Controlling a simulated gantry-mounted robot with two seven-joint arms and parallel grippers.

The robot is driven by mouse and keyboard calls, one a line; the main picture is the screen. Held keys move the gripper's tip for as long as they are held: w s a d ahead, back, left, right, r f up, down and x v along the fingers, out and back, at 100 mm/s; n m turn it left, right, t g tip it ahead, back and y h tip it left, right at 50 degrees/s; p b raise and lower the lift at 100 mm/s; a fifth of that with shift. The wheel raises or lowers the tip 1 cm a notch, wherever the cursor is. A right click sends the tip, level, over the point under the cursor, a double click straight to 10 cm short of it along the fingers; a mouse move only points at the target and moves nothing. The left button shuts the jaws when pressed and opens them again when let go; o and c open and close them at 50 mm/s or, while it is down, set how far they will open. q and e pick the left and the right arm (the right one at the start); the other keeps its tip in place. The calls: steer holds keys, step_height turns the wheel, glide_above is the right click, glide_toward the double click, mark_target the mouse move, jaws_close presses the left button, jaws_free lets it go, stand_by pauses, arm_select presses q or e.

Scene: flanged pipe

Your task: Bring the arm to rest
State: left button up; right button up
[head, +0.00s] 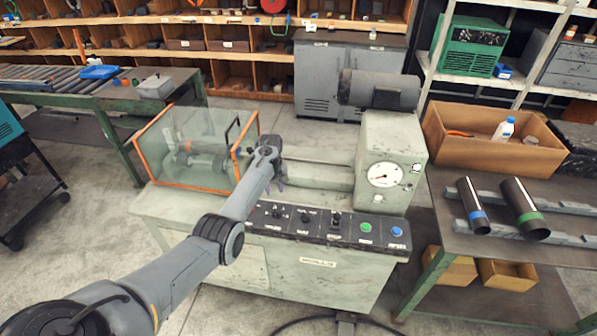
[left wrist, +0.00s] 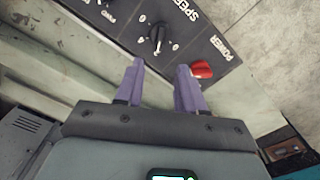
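My left arm reaches in from the lower left in the head view. Its gripper (head: 277,184) hangs in front of the bench machine (head: 325,272), above the left part of its black control panel (head: 320,225). In the left wrist view the two purple fingers (left wrist: 161,82) stand apart with nothing between them, so the gripper is open and empty. Beyond the fingertips, that view shows a black speed knob (left wrist: 157,36) and a red power switch (left wrist: 203,69). I cannot tell how far the fingertips are from the panel. My right gripper is in neither view.
A clear guard with an orange frame (head: 163,117) stands left of my gripper. A housing with a round gauge (head: 385,175) rises to the right. A table at the right carries two dark pipes (head: 525,208) and a wooden box (head: 480,151). Open floor lies at the left.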

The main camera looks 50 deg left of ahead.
arm_select(q)
steer(key=shift+f, duration=0.1)
steer(key=s+d+f+m+t+y, duration=0.1)
steer(key=s+d+f+m, duration=0.25)
steer(key=d, duration=0.45)
steer(key=s+d+f+m+y, duration=0.1)
steer(key=s+d+f+m, duration=0.1)
steer(key=s+d+m, duration=0.35)
steer(key=s+d+f+m+t+y, duration=0.1)
steer(key=s+d+f+m, duration=0.1)
steer(key=d, duration=0.7)
steer(key=s+d+r+m+h, duration=0.1)
steer(key=s+d+r+m, duration=0.15)
steer(key=s+d, duration=0.8)
steer(key=s+d+r+m+t+h+p, duration=0.1)
steer(key=s+d+r+m+t+h, duration=0.15)
steer(key=s+d+r, duration=0.5)
step_height(320, 180, up, 20)
steer(key=w+d+p, duration=0.1)
steer(key=w+p, duration=0.1)
steer(key=p, duration=1.9)
steer(key=shift+f+g, duration=0.25)
steer(key=shift+g, duration=0.2)
